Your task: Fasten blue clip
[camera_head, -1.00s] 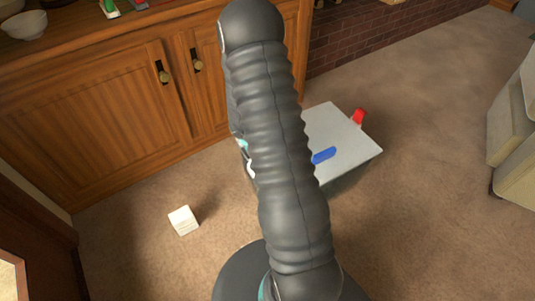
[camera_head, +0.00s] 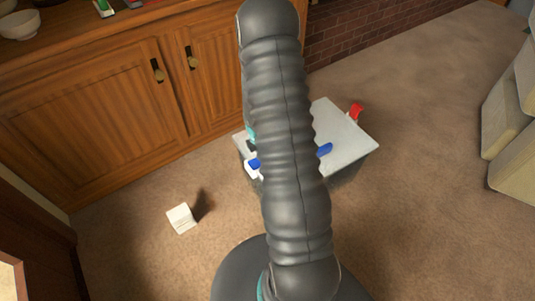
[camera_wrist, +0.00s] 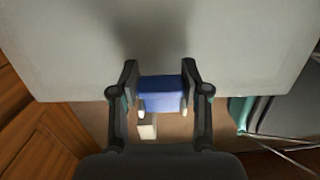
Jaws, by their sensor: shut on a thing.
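A pale grey box lid (camera_head: 350,131) stands low on the carpet, partly hidden behind my arm. In the wrist view the lid (camera_wrist: 160,30) fills the upper part. A blue clip (camera_wrist: 161,97) sits at its near edge, with white parts below it. My gripper (camera_wrist: 160,84) is shut on this clip, one finger on each side. In the head view a bit of blue (camera_head: 254,163) with white beside it shows at the box's left side. Another blue piece (camera_head: 324,150) lies on the lid right of my arm. Whether the held clip is latched cannot be told.
A red clip (camera_head: 356,111) stands at the lid's far right edge. A small white cube (camera_head: 181,218) lies on the carpet at left. A wooden cabinet (camera_head: 100,105) is behind. Open carpet (camera_head: 430,200) lies to the right.

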